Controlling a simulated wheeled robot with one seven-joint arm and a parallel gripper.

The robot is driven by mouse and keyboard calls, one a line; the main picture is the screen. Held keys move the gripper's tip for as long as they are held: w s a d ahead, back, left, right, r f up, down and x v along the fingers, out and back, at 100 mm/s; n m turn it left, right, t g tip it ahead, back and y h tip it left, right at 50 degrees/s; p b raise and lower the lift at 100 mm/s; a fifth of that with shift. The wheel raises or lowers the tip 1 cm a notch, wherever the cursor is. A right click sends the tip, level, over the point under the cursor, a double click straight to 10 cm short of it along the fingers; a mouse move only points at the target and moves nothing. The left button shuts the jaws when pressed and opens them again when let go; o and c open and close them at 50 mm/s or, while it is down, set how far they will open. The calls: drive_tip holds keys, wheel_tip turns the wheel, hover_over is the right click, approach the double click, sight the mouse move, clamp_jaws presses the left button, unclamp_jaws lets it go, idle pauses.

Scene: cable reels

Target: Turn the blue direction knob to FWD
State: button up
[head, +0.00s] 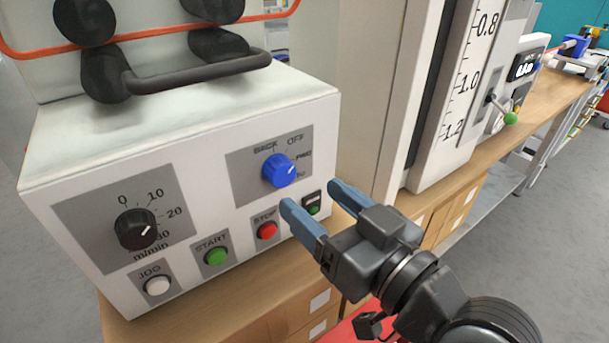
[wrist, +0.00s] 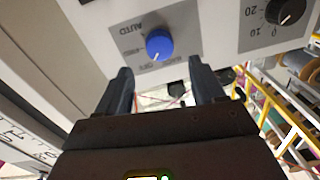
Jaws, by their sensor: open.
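The blue direction knob (head: 278,171) sits on a grey plate on the white control box, among the labels BACK, OFF, FWD and a partly hidden one that reads AUTO in the wrist view. My gripper (head: 311,195) is open and empty, in front of the box, just below and right of the knob. In the wrist view the knob is beyond the fingertips (wrist: 160,68), between them and apart.
Below the knob are a red STOP button (head: 267,230), a green START button (head: 216,256) and a small dark switch (head: 312,203) close to my fingers. A black speed dial (head: 136,229) is at left. A tall scale column (head: 450,90) stands at right.

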sight(288, 174)
drive_tip(key=p+x, duration=0.1)
drive_tip(key=x, duration=0.5)
drive_tip(key=shift+w+a, duration=0.15)
drive_tip(key=shift+a, duration=0.05)
drive_tip(key=shift+c, duration=0.4)
drive_tip(key=c, duration=1)
drive_tip(key=m+p, duration=0.2)
drive_tip(key=m, duration=0.2)
drive_tip(key=shift+r+m, duration=0.1)
drive_tip(key=shift+m, duration=0.2)
drive_tip(key=m+p, duration=0.2)
drive_tip(key=m, duration=0.2)
drive_tip(key=shift+d, duration=0.1)
drive_tip(key=shift+f+m+p, duration=0.2)
drive_tip(key=shift+m+p, duration=0.1)
drive_tip(key=shift+p, duration=0.05)
